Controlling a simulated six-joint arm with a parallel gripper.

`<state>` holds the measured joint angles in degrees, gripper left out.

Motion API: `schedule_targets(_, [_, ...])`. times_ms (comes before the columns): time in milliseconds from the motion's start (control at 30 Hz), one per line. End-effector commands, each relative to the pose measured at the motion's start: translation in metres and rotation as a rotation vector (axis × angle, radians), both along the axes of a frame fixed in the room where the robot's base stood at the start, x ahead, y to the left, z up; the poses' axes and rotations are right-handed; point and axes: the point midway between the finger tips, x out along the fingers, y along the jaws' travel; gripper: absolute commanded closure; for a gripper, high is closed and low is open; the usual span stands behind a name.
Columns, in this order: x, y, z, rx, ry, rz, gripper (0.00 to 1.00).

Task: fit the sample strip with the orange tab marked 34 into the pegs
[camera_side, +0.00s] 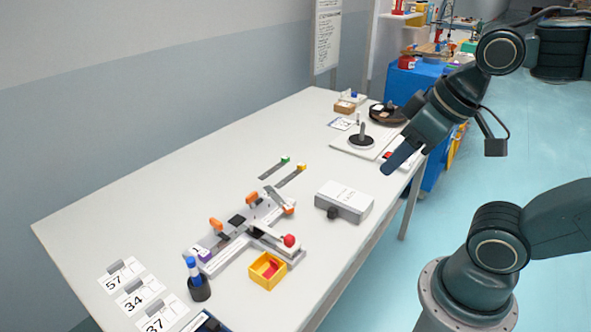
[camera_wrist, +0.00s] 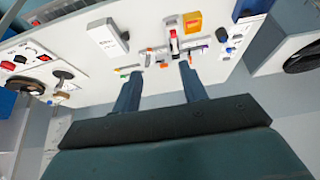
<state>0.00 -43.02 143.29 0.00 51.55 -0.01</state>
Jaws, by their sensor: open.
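Two dark flat strips lie side by side on the table in the side view. One has a yellow-orange tab (camera_side: 301,168), the other a green tab (camera_side: 285,160). Tab markings are too small to read. A pale splicing fixture (camera_side: 214,262) with orange levers and a red knob sits nearer the front; individual pegs cannot be made out. My gripper (camera_side: 398,160) is over the table's right edge, well to the right of the strips. In the wrist view my gripper (camera_wrist: 160,70) is open, with nothing between its fingers; the fixture (camera_wrist: 174,48) shows beyond the tips.
A white box with a black knob (camera_side: 343,202) stands right of the fixture. A yellow bin (camera_side: 254,275) and a blue-topped bottle (camera_side: 198,284) stand in front. Cards marked 57, 34 (camera_side: 133,303) and 37 lie front left. A reel stand (camera_side: 362,139) is at the back. The left of the table is clear.

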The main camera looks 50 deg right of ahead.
Motion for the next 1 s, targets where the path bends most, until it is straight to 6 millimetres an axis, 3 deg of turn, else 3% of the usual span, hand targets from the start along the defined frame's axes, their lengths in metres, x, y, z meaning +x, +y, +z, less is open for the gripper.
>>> schedule_targets(300, [0.000,0.000,0.000,0.000,0.000,0.000,0.57])
schedule_targets(367, [0.000,0.000,0.000,0.000,0.000,0.000,0.51])
schedule_targets(700, [0.002,0.000,0.001,0.005,0.003,-0.009,0.51])
schedule_targets(1000, [0.027,-0.001,0.004,0.084,0.047,-0.146,0.51])
